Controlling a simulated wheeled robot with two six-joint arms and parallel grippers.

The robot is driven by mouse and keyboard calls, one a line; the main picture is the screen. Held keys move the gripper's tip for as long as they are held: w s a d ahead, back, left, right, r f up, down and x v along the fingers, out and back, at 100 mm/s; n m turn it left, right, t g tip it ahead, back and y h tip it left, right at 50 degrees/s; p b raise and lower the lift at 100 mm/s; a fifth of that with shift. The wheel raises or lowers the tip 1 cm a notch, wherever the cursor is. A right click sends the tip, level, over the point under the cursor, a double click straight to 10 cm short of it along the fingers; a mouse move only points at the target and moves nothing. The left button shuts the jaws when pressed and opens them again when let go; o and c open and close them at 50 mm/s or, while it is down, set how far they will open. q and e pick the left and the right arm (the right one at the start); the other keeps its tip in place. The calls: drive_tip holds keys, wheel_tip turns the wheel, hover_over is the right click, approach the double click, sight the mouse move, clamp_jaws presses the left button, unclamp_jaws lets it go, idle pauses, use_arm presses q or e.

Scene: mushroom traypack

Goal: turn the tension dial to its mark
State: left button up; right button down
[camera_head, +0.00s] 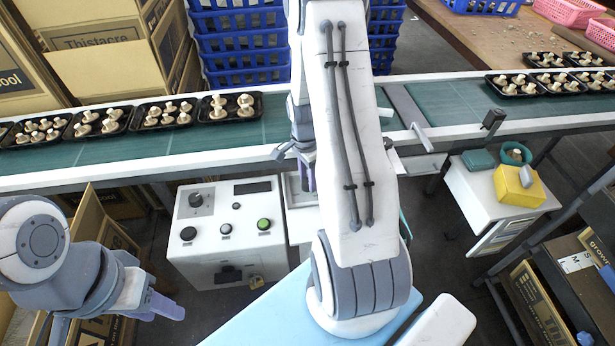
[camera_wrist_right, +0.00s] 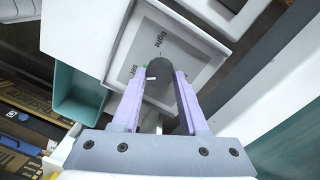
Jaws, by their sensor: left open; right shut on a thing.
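The tension dial (camera_wrist_right: 160,72) is a dark round knob on a pale framed panel (camera_wrist_right: 189,72) in the right wrist view. The panel reads "tight" above the dial and "set" to its left. A short white line on the dial points left, slightly below a small green mark (camera_wrist_right: 145,67) at its edge. My right gripper (camera_wrist_right: 161,76) has its lilac fingers shut on both sides of the dial. In the head view my right gripper (camera_head: 306,172) is by the conveyor's front edge, and the arm hides the dial. My left gripper (camera_head: 115,318) is open and empty at lower left.
A white control box (camera_head: 222,262) with a knob and buttons stands left of my right gripper. The conveyor (camera_head: 250,132) carries mushroom trays behind. A side stand (camera_head: 468,195) holds a yellow box (camera_head: 520,188) at right. Cardboard boxes (camera_head: 105,235) stand near my left arm.

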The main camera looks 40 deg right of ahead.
sight(306, 180)
drive_tip(key=shift+m, duration=0.6)
drive_tip(key=shift+c, duration=2.2)
unclamp_jaws()
drive_tip(key=shift+r, duration=0.1)
wheel_tip(306, 180, up, 10)
drive_tip(key=p, duration=0.1)
drive_tip(key=shift+w+r, duration=0.2)
drive_tip(key=shift+w, duration=0.1)
